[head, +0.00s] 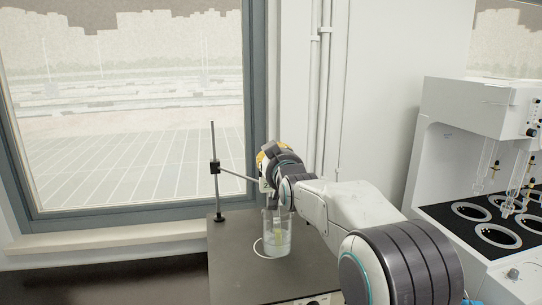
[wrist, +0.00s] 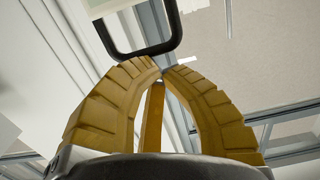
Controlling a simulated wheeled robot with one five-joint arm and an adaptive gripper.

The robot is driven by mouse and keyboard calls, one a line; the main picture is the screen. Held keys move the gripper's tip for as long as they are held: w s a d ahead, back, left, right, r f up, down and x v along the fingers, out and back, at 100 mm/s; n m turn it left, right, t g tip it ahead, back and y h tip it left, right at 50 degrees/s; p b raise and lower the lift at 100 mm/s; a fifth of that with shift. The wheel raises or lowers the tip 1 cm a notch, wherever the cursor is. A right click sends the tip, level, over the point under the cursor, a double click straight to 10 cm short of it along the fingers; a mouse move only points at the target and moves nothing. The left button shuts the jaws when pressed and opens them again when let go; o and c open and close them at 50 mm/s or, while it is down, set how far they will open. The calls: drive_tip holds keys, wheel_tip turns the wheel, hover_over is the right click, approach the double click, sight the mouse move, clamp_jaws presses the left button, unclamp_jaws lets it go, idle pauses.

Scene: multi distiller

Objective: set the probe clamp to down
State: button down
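The probe clamp's stand has a thin upright post (head: 215,185) with a black boss (head: 214,166). A thin rod (head: 237,174) slopes from it toward my gripper (head: 264,160). The rod's far end and clamp head are partly hidden by my gripper. A glass beaker (head: 277,240) with clear liquid stands below. In the wrist view, the yellow fingertips (wrist: 162,70) come together. A black rounded loop (wrist: 133,55) lies at or just beyond the tips; I cannot tell if they grip it. A narrow orange-yellow bar (wrist: 152,115) shows between the fingers.
The stand and beaker are on a dark-topped unit (head: 235,270). A large window (head: 125,110) is behind. A white distiller bench (head: 480,110) with several round ringed wells stands at the right. My arm covers the space between.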

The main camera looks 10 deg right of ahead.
wheel_tip(320, 180, down, 3)
drive_tip(key=b, duration=0.3)
drive_tip(key=shift+f, duration=0.2)
